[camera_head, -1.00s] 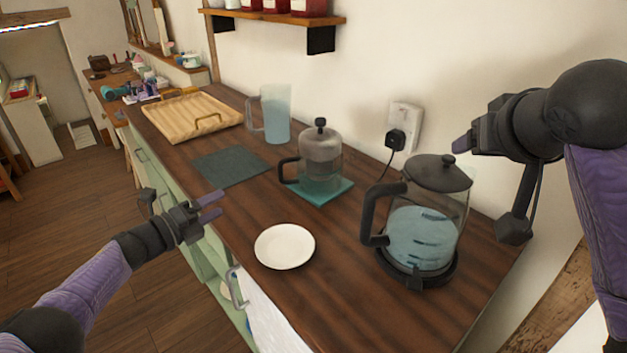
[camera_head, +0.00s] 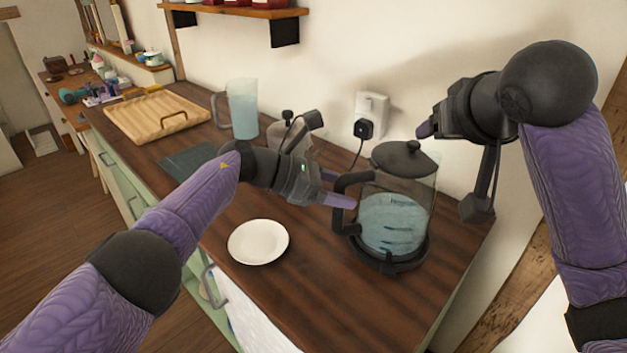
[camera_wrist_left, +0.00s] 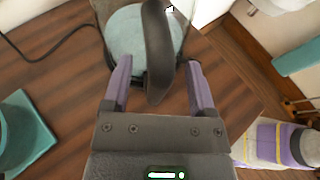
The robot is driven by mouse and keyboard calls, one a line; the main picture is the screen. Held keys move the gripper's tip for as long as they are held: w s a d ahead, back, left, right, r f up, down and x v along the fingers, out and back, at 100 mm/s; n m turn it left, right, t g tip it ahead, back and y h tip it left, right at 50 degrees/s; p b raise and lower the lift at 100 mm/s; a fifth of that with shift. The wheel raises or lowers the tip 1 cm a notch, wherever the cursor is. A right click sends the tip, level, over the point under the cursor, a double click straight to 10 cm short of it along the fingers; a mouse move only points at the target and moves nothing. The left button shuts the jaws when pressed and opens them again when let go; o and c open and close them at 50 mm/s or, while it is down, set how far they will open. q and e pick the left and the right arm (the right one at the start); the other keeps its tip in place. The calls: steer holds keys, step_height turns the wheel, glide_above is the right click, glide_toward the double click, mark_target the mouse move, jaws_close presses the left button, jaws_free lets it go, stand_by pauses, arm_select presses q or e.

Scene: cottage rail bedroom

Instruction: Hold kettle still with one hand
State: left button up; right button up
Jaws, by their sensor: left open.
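The glass kettle (camera_head: 395,222) stands upright on its black base at the right of the counter, with a black lid, a black handle and bluish liquid inside. My left gripper (camera_head: 347,190) is open, with its purple fingers at the kettle's handle side. In the left wrist view the handle (camera_wrist_left: 158,60) lies between the two spread fingers (camera_wrist_left: 160,85), with gaps at both sides. The kettle's body (camera_wrist_left: 130,30) shows beyond it. My right gripper (camera_head: 426,130) is raised near the wall, above and behind the lid; its jaw gap is not clear.
A glass press (camera_head: 290,135) is mostly hidden behind my left gripper. A pitcher (camera_head: 243,110), a dark mat (camera_head: 188,162) and a wooden tray (camera_head: 150,118) stand farther left. A plug (camera_head: 363,128) with a cord is in the wall socket.

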arm_select(q)
steer(key=shift+d, duration=0.15)
jaws_close()
stand_by(2.2)
